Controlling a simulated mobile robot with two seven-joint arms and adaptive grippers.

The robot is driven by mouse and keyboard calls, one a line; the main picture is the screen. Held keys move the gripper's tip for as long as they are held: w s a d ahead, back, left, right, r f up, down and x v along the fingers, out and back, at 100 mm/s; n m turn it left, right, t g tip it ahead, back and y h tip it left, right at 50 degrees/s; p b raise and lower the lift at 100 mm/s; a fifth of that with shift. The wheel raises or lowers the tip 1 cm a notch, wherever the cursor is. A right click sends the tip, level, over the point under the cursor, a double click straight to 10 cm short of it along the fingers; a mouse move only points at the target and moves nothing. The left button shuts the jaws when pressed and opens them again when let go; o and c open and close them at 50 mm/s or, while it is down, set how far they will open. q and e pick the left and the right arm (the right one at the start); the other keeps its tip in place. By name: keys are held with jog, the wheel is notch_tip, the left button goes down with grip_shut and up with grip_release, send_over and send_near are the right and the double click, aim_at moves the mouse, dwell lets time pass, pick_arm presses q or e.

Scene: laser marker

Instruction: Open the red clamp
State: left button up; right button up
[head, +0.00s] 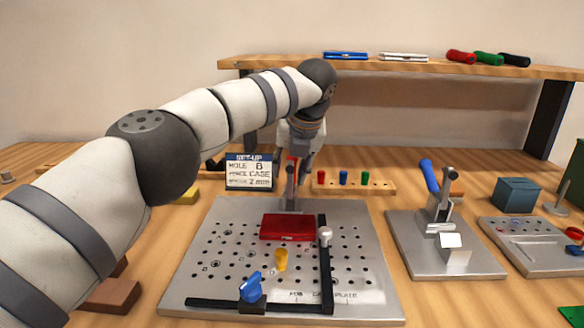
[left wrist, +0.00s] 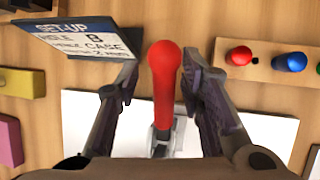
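The red clamp's handle (head: 291,169) stands upright at the back edge of the perforated metal plate (head: 205,255). In the left wrist view the red handle (left wrist: 164,80) rises from a metal base (left wrist: 160,138). In the left wrist view my left gripper's fingers (left wrist: 160,72) are open, one on each side of the handle. A gap shows on the left; the right finger is very close to the handle, and I cannot tell if it touches. My right gripper is in neither view.
A set-up sign (head: 249,172) stands just left of the clamp. A peg rack (head: 382,187) with coloured pegs is to its right. A red case (head: 287,227) lies on the plate against black rails (head: 325,270). A blue-handled clamp (head: 430,177) stands on another plate at right.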

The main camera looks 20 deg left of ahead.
pick_arm(q)
jog(key=shift+d+r, duration=0.1)
jog(key=shift+d+r, duration=0.1)
jog(key=shift+r, duration=0.05)
jog(key=v, duration=1.1)
jog(key=shift+s+r, duration=0.2)
jog(key=shift+r, duration=0.1)
jog(key=shift+d, duration=0.1)
